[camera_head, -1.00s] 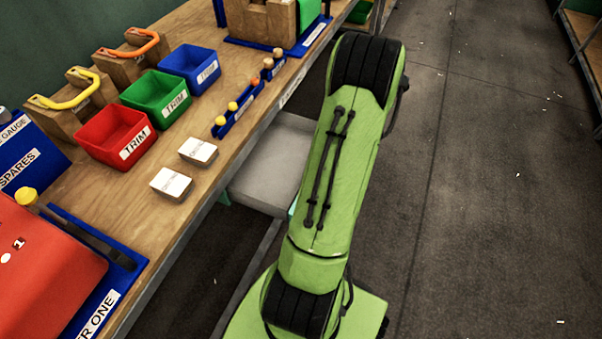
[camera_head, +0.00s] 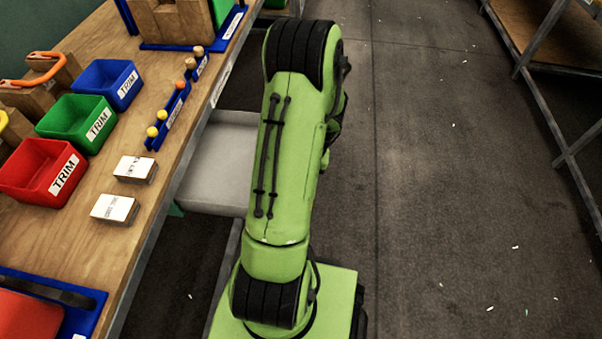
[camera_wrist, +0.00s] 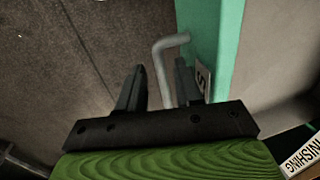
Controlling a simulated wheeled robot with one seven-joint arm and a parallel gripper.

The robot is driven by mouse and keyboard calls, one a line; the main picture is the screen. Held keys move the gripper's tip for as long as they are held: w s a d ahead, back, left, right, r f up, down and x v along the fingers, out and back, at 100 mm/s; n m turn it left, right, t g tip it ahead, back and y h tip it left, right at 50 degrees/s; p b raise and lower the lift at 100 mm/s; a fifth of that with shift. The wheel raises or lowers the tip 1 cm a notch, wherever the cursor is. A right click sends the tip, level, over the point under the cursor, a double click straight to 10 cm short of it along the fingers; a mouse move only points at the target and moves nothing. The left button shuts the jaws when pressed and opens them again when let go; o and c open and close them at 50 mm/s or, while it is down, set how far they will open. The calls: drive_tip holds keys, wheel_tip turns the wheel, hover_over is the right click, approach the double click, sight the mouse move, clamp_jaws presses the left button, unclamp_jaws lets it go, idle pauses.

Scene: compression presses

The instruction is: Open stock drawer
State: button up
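The stock drawer (camera_head: 219,160), a light grey tray, stands out from under the bench in the head view; my arm hides its outer end. In the wrist view its teal front (camera_wrist: 211,38) and grey inside (camera_wrist: 278,55) show, with a small label on the front. A bent grey bar handle (camera_wrist: 165,72) stands off the front. My gripper (camera_wrist: 159,66) is open, its two dark fingers either side of the handle, with a clear gap on the left finger's side. My gripper is hidden behind my arm in the head view.
The wooden bench (camera_head: 152,100) on the left bears red (camera_head: 42,172), green (camera_head: 80,122) and blue (camera_head: 106,84) bins and two white-topped blocks. Dark floor (camera_head: 430,200) lies open right of my arm. A metal-framed rack (camera_head: 545,90) stands at the far right.

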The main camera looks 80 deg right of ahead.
drive_tip(key=s+r+p, duration=0.3)
drive_tip(key=r+p, duration=0.1)
drive_tip(key=r, duration=1.1)
drive_tip(key=shift+d+r+p, duration=0.15)
drive_tip(key=shift+r+p, duration=0.1)
drive_tip(key=shift+p, duration=0.15)
drive_tip(key=w+a+r+n+h+p, duration=0.1)
drive_tip(key=w+a+r+n, duration=0.3)
drive_tip(key=w+a+r, duration=0.4)
drive_tip(key=w+a+r+n+p, duration=0.1)
drive_tip(key=w+a+r+n, duration=0.35)
drive_tip(key=w, duration=0.65)
drive_tip(key=s+a+r+n+t+p, duration=0.1)
drive_tip(key=a+r+n, duration=0.3)
drive_tip(key=a, duration=0.6)
drive_tip(key=s+a+r+n+t+p, duration=0.1)
drive_tip(key=s+a+r+n+t, duration=0.1)
drive_tip(key=a, duration=0.9)
drive_tip(key=shift+r+n+y, duration=0.4)
drive_tip(key=shift+r+n, duration=0.5)
drive_tip(key=shift+n, duration=0.35)
